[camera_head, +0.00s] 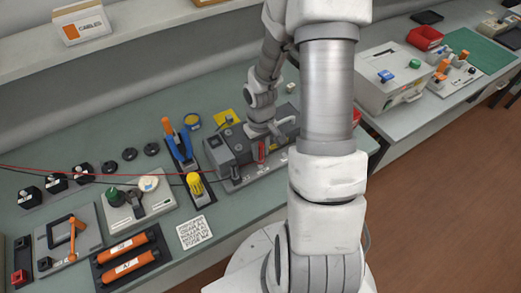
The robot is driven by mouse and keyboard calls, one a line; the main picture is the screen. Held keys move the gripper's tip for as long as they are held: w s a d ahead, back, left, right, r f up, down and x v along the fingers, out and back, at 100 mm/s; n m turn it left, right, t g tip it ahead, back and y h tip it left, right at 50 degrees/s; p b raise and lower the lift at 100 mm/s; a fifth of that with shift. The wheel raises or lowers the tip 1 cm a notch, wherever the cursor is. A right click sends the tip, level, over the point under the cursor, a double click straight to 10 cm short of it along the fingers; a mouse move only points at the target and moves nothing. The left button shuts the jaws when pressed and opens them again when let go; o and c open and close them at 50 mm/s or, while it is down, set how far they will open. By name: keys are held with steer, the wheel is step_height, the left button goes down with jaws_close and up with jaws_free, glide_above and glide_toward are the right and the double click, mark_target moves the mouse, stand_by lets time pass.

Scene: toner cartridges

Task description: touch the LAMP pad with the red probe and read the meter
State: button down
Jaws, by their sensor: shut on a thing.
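My gripper (264,134) is over a dark grey device on the bench, near the middle of the view. It is shut on what looks like the red probe (259,152), a small upright red piece just below it. A thin red lead (110,172) runs in from the left edge towards the device. The fingers are small and partly hidden by my wrist. The grey device (216,152) has a boxy left end and a long low base. No LAMP label or meter reading is legible, and I cannot tell whether the probe tip touches a pad.
Two orange cartridges (129,264) lie in a black tray at front left. A printed white card (195,232) lies near the bench's front edge.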

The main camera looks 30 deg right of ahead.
mark_target(261, 145)
steer(key=shift+f+b, duration=0.6)
steer(key=shift+f, duration=0.05)
stand_by(1.4)
steer(key=shift+r+p, duration=2.9)
steer(key=shift+r, duration=0.65)
steer(key=shift+s, duration=0.1)
